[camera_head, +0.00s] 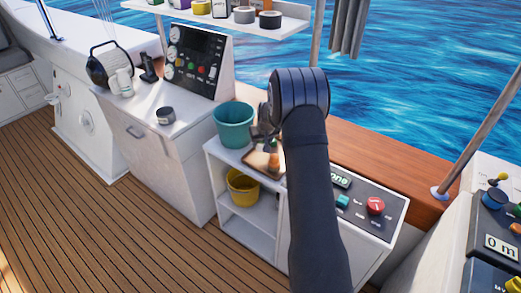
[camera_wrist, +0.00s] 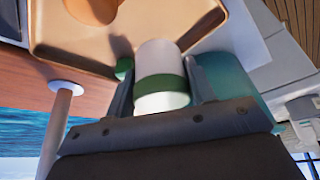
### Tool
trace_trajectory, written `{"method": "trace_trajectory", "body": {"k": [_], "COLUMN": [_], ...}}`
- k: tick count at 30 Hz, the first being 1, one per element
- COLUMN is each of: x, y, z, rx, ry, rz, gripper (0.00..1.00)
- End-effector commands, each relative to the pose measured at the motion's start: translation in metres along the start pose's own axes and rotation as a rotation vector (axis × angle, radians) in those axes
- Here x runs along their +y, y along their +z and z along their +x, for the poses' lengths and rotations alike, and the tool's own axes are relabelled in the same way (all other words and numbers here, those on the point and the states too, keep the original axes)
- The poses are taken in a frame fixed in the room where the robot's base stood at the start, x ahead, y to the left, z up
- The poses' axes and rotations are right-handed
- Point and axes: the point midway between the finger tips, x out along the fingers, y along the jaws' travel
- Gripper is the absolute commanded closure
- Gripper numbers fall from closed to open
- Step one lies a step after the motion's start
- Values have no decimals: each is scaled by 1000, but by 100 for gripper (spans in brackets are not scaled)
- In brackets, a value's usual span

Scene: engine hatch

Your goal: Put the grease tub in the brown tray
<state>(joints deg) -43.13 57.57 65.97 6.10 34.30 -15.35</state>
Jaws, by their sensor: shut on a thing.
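My gripper (camera_wrist: 161,82) is shut on a white cylinder with a green band, which I take to be the grease tub (camera_wrist: 160,60). The tub sits between the two fingers. The brown tray (camera_wrist: 72,50) lies just beyond the tub in the wrist view. In the head view the tray (camera_head: 250,159) is on the white shelf unit, partly hidden by my arm, and my gripper (camera_head: 265,133) is over it. I cannot tell whether the tub touches the tray.
An orange-brown object (camera_wrist: 92,8) is in the tray. A teal bucket (camera_head: 233,127) stands close at the tray's left. A yellow bucket (camera_head: 242,188) is on the shelf below. A control panel (camera_head: 365,203) is to the right.

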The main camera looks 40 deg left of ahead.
Motion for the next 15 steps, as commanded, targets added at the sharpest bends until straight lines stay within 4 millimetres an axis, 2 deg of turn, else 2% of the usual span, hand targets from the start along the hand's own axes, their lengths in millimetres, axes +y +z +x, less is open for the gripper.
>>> {"method": "trace_trajectory", "body": {"k": [5, 12, 15], "x": [-8, -8, -8], "y": [-3, 10, 12], "z": [10, 39, 45], "rx": [0, -2, 0], "ry": [1, 0, 0], "rz": [-1, 0, 0], "gripper": [76, 76, 76]}}
